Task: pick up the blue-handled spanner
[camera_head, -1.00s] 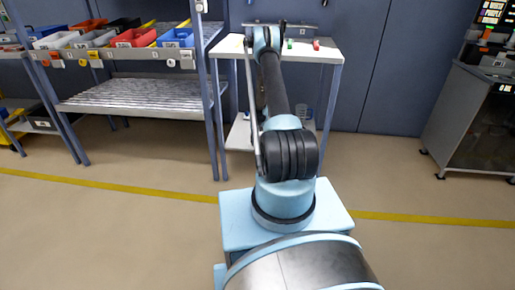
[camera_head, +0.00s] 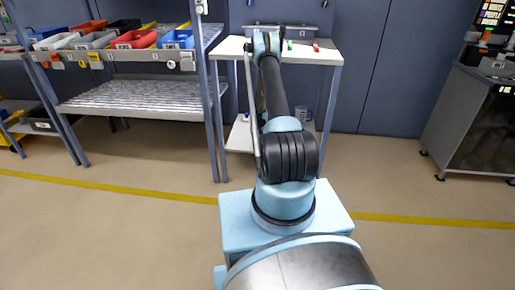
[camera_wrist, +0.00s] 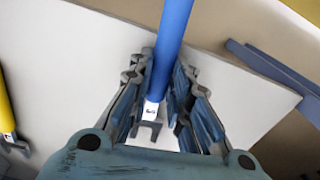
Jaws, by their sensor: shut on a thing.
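The blue-handled spanner shows in the wrist view, its blue handle (camera_wrist: 174,35) running up out of the top of the picture. Its metal jaw end (camera_wrist: 150,123) lies between my fingers, toward my palm. My gripper (camera_wrist: 160,70) is shut on the blue handle, with a finger on each side. The white table top (camera_wrist: 90,60) is beneath; I cannot tell whether the spanner touches it. In the head view my own arm hides the gripper and this spanner over the white table (camera_head: 318,57).
A yellow-handled tool (camera_wrist: 6,105) lies at the left in the wrist view. Green (camera_head: 290,45) and red (camera_head: 316,47) handles lie on the table in the head view. A shelf rack (camera_head: 140,105) with bins stands left, and a dark cabinet (camera_head: 475,120) right.

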